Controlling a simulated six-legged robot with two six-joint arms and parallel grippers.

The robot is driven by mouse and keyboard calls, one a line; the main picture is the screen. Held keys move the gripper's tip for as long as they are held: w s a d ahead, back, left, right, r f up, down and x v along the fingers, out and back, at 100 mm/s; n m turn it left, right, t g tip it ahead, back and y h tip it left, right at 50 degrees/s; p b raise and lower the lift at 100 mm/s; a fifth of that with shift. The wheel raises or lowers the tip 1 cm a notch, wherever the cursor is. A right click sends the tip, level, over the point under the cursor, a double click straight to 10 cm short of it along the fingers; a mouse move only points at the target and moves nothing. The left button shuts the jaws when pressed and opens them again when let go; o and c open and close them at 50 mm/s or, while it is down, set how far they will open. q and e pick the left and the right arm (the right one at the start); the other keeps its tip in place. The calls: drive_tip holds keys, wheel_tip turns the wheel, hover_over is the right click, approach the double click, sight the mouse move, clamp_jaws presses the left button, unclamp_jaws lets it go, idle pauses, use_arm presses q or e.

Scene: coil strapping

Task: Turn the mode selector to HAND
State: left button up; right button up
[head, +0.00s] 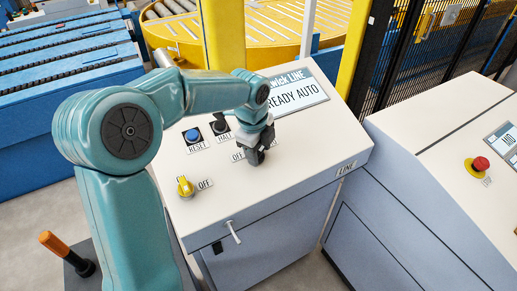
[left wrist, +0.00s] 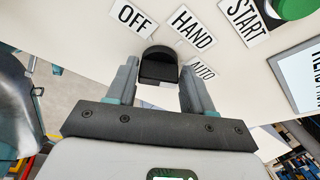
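The mode selector is a black knob (left wrist: 158,66) on the sloped cream panel (head: 310,140). The labels OFF, HAND (left wrist: 193,27) and AUTO (left wrist: 203,70) fan out around it in the left wrist view. Which label the knob points to is hard to tell. The panel display (head: 292,94) reads READY AUTO. My right gripper is out of view.
A blue RESET button (head: 192,134) and a dark HALT button (head: 220,127) sit left of my gripper. A green START button (left wrist: 294,6) is near the knob. A red stop button (head: 480,164) is on the right cabinet.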

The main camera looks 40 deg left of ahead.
use_arm(q)
drive_tip(key=shift+s+a+r, duration=0.1)
drive_tip(key=shift+s, duration=0.05)
drive_tip(key=c, duration=0.6)
drive_tip(key=shift+o, duration=0.2)
drive_tip(key=shift+n+t+b, duration=0.3)
drive_tip(key=shift+n+b, duration=0.5)
drive_tip(key=shift+b, duration=0.25)
drive_tip(key=n+b, duration=0.3)
drive_tip(key=n+t+y+b, duration=0.1)
drive_tip(key=n+b, duration=0.1)
drive_tip(key=b, duration=0.1)
drive_tip(key=shift+s+f+n, duration=0.1)
drive_tip(key=shift+f+n, duration=0.1)
drive_tip(key=shift+n, duration=0.2)
drive_tip(key=shift+r+n+t+y+b, duration=0.1)
drive_tip(key=shift+n+t+y+b, duration=0.25)
drive_tip(key=shift+n+b, duration=0.65)
drive_tip(key=shift+r+n+t+y+b, duration=0.1)
drive_tip(key=shift+n+t+y+b, duration=0.25)
drive_tip(key=shift+n+b, duration=0.65)
drive_tip(key=shift+s, duration=0.1)
drive_tip(key=o, duration=1.1)
drive_tip(key=shift+d, duration=0.2)
drive_tip(key=shift+c, duration=0.2)
